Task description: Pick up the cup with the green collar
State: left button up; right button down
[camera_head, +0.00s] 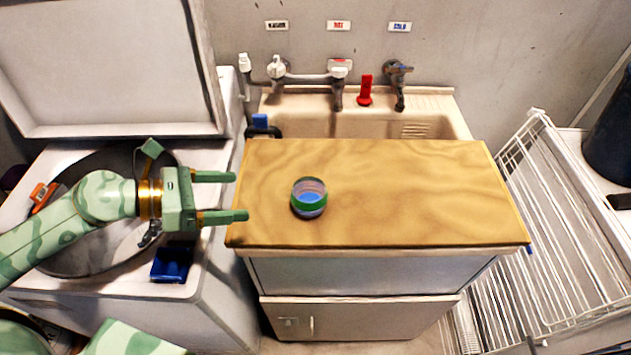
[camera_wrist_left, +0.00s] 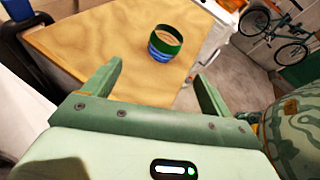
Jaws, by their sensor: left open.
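The cup with the green collar (camera_head: 309,197) stands on the wooden board in the head view, left of the board's middle. It is blue below the green band and open at the top. It also shows in the left wrist view (camera_wrist_left: 165,42), beyond the fingertips. My left gripper (camera_head: 240,196) is open and empty at the board's left edge. Its two fingers point right toward the cup, with a gap between them and it. In the left wrist view the fingers (camera_wrist_left: 158,74) stand wide apart. My right gripper is not in view.
The wooden board (camera_head: 430,190) is otherwise bare. Behind it is a sink (camera_head: 290,126) with taps and a red object (camera_head: 365,91). A white wire rack (camera_head: 560,210) stands at the right. An open washing machine (camera_head: 215,262) is under my left arm, with a blue object (camera_head: 171,264) on it.

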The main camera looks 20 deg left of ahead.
aim_at(309, 198)
pick_arm(q)
jog(key=shift+d+f, duration=0.15)
jog(key=shift+f, duration=0.05)
jog(key=shift+m, duration=0.3)
jog(key=x, duration=0.5)
jog(key=shift+b, duration=0.3)
jog(key=x, duration=0.4)
jog(key=shift+w+d+f, duration=0.1)
jog(key=shift+d+f, duration=0.1)
jog(key=shift+d, duration=0.15)
jog(key=x, duration=0.6)
jog(key=shift+s+d+f+b, duration=0.1)
jog(key=shift+s+d+b, duration=0.15)
jog(key=shift+s+b, duration=0.1)
jog(key=c, duration=1)
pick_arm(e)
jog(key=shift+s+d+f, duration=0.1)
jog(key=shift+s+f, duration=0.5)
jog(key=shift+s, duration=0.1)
